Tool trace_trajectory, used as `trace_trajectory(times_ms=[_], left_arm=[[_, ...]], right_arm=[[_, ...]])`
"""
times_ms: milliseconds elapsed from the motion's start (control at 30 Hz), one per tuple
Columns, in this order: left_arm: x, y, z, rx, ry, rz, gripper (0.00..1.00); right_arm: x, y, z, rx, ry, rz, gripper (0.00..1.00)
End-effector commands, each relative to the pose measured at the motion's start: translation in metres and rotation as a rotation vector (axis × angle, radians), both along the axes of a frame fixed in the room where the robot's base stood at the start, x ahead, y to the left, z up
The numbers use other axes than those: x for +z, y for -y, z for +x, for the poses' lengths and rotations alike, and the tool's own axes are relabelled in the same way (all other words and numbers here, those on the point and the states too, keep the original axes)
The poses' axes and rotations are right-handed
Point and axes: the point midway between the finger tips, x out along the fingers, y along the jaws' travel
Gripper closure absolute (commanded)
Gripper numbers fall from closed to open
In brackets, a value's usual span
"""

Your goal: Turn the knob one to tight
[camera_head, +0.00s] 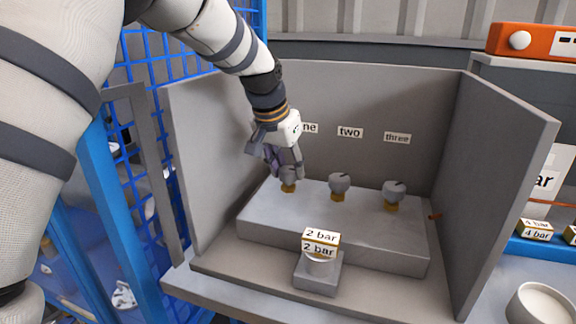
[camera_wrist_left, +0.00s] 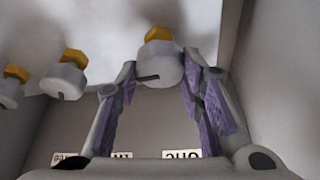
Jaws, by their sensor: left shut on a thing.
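Knob one, a grey-white knob on a brass base (camera_head: 289,187), stands at the left of a grey block inside the open shell. My left gripper (camera_head: 288,168) reaches down from above and is shut on it, hiding most of the knob in the head view. In the left wrist view knob one (camera_wrist_left: 158,66) sits between the two purple-padded fingers, with a dark mark line on its face. Knob two (camera_head: 339,184) and knob three (camera_head: 394,191) stand free to the right, each on a brass base. My right gripper is not in view.
Labels "two" (camera_head: 350,132) and "three" (camera_head: 397,138) are on the back wall; label one is partly hidden by my gripper. Side walls (camera_head: 497,190) flank the block. A "2 bar" piece (camera_head: 320,243) sits on a small stand in front. A blue mesh frame is at left.

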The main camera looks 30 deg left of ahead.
Motion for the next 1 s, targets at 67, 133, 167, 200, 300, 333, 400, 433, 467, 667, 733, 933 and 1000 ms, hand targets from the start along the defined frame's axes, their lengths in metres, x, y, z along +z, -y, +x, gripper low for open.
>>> trace_trajectory(times_ms=[67,133,167,200,300,333,400,433,467,667,733,933,1000], left_arm=[[-0.0007,0.0002,0.0000,-0.018,-0.001,-0.002,0.93],[-0.0007,0.0001,-0.0001,-0.031,-0.002,-0.001,0.93],[-0.0007,0.0000,-0.0002,-0.035,-0.002,-0.002,0.93],[-0.0007,-0.0001,-0.0002,-0.039,-0.002,-0.001,0.93],[-0.0008,0.0000,-0.0003,-0.046,-0.003,-0.001,0.93],[-0.0008,0.0000,-0.0003,-0.047,-0.003,0.000,0.93],[-0.0009,0.0000,-0.0004,-0.048,-0.003,0.000,0.93],[-0.0009,0.0000,-0.0003,-0.048,-0.003,0.000,0.93],[-0.0008,0.0000,-0.0003,-0.048,-0.003,0.000,0.93],[-0.0009,0.0000,-0.0004,-0.047,-0.003,0.000,0.60],[-0.0009,0.0000,-0.0004,-0.047,-0.003,0.000,0.45],[-0.0005,0.0000,-0.0002,-0.046,-0.002,-0.001,0.45],[-0.0001,0.0000,-0.0002,-0.046,-0.001,-0.001,0.45]], right_arm=[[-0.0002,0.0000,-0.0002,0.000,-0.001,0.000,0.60],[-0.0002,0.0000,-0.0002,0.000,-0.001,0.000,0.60],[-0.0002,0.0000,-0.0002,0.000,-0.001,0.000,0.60],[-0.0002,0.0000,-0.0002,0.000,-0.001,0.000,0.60],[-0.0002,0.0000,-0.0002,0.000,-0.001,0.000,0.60],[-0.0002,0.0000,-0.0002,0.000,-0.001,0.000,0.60],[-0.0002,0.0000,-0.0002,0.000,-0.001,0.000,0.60],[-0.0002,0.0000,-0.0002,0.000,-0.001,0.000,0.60],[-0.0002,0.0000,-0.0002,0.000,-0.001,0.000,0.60],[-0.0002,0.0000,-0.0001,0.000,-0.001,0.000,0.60],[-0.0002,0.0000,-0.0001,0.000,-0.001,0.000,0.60],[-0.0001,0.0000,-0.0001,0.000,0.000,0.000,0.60],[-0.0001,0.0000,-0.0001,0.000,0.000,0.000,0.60]])
